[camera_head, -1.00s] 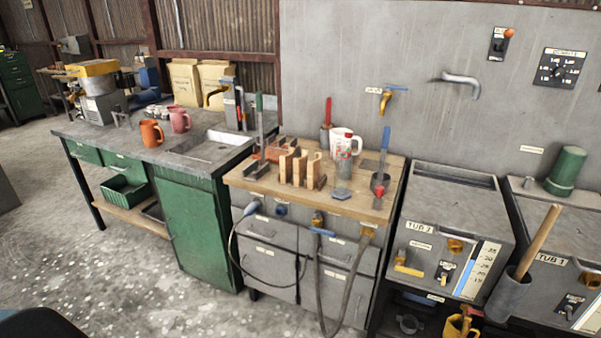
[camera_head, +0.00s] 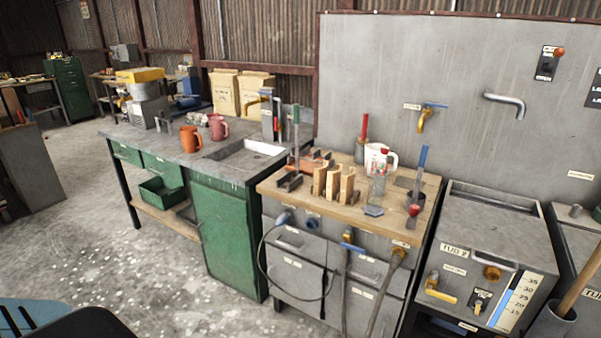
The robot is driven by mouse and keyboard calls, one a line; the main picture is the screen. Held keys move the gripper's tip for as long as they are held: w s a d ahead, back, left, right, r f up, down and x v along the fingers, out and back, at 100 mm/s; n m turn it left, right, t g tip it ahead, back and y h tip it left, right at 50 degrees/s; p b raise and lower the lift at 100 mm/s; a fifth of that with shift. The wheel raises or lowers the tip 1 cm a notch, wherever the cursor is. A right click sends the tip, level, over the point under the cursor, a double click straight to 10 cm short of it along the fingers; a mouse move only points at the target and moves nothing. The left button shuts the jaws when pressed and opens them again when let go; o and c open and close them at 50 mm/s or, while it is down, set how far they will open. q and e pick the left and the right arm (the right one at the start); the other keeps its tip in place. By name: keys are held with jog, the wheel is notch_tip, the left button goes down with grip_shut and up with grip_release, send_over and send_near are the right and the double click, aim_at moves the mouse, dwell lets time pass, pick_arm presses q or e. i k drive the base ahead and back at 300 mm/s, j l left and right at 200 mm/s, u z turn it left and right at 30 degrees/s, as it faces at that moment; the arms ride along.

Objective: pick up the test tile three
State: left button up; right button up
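No tile with a readable "three" shows. A small grey hexagonal piece (camera_head: 373,210) lies flat near the front of the wooden bench top (camera_head: 285,187). A flat dark grey plate (camera_head: 405,183) lies farther back on the same top. I cannot tell whether either is the test tile three. A wooden slotted block (camera_head: 333,184) stands left of the hexagonal piece; whether it holds tiles is too small to tell. Neither of my grippers is in view.
A white jug (camera_head: 377,157) and several upright tools crowd the bench top. A sink bench (camera_head: 130,137) with mugs adjoins on the left, and a tub (camera_head: 497,225) stands on the right. Hoses hang in front. The floor (camera_head: 90,230) at left is open.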

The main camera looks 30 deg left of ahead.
aim_at(321, 175)
jog(key=i+j+u, duration=0.1)
jog(key=i+u, duration=0.35)
jog(key=i, duration=0.85)
